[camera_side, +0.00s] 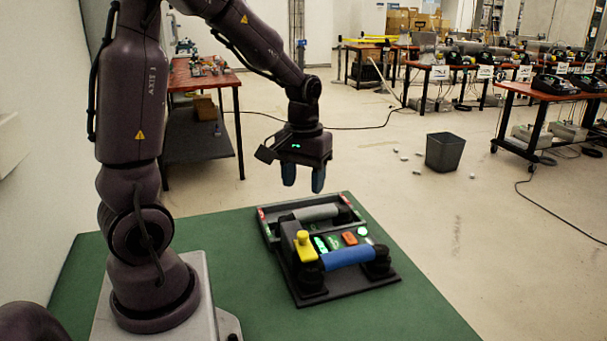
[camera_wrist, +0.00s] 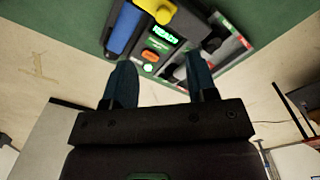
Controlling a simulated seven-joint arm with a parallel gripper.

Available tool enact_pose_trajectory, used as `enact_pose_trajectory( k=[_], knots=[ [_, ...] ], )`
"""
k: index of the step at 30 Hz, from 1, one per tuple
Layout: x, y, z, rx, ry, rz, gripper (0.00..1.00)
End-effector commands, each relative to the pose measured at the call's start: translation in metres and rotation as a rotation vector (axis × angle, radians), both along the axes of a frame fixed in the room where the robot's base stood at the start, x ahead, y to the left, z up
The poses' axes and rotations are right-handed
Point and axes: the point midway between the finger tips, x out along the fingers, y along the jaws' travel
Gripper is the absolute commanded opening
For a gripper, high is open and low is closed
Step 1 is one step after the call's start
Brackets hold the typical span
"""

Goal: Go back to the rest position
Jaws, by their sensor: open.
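My gripper (camera_side: 304,180) hangs fingers-down in the air above the far side of the phone station, apart from it. Its two blue fingers are spread with nothing between them; they also show in the wrist view (camera_wrist: 163,88). The phone station (camera_side: 330,292) is a black panel lying on the green table. A blue handset (camera_side: 348,257) lies across its near side. A grey handset (camera_side: 316,213) lies in the tray (camera_side: 262,222) at the far side. A yellow knob (camera_side: 304,245) stands at the left, beside green-lit parts (camera_side: 327,243) and an orange button (camera_side: 350,238).
The green table (camera_side: 220,245) has bare room left and right of the station. Behind it are a red-topped table (camera_side: 205,78), a black bin (camera_side: 444,152) on the floor, and more tables with devices at the back right. The space around my gripper is clear.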

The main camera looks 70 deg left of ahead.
Motion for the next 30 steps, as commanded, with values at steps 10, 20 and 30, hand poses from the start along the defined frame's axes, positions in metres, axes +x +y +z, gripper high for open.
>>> enact_pose_trajectory(
  k=[10, 20, 30],
  knots=[
    [0.0, 0.0, 0.01, 0.0, 0.0, 0.0, 0.52],
    [-0.015, -0.021, 0.017, 0.0, -0.013, -0.157, 0.52],
    [-0.055, -0.107, 0.079, 0.119, -0.267, -0.587, 0.52]
  ],
)
